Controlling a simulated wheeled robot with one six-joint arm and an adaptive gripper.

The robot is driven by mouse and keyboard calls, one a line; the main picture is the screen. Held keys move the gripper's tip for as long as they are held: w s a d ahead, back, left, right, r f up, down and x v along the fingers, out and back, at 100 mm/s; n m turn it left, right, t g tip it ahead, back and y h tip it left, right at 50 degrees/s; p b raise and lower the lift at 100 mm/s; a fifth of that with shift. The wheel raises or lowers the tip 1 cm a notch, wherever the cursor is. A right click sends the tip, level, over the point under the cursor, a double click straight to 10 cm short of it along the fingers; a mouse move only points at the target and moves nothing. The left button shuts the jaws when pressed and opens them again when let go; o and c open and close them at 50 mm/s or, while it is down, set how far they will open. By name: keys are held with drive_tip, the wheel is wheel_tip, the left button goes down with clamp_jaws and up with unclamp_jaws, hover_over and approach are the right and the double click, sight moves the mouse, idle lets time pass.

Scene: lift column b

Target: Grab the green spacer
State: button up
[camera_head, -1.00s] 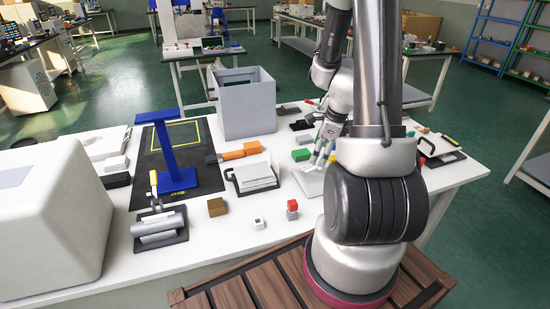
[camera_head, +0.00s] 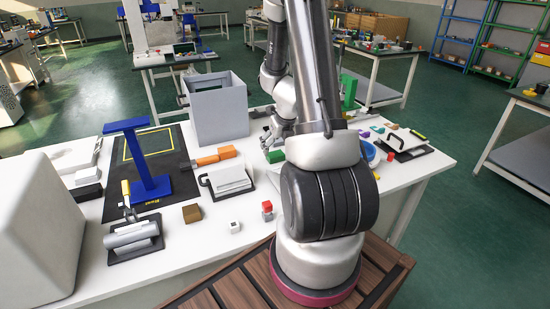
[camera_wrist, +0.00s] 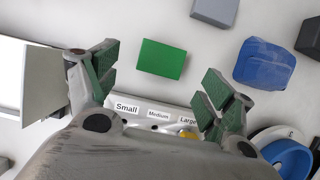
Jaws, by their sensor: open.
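A green block (camera_wrist: 162,59), the likely green spacer, lies flat on the white table in the wrist view, ahead of and between the spread fingers. My gripper (camera_wrist: 160,80) is open and empty, with the block apart from both finger pads. In the head view my gripper (camera_head: 268,138) appears above and close to the block; the exact height is hard to tell.
A tray labelled Small, Medium, Large (camera_wrist: 158,118) lies beneath the gripper. A blue object (camera_wrist: 265,64) is right of the block, and a grey block (camera_wrist: 215,10) is beyond it. A grey open box (camera_head: 218,110) and an orange-handled tool (camera_head: 213,157) stand left.

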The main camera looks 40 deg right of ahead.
sight(275, 154)
drive_tip(key=shift+x, duration=2.75)
drive_tip(key=shift+d, duration=0.1)
drive_tip(key=c, duration=1.1)
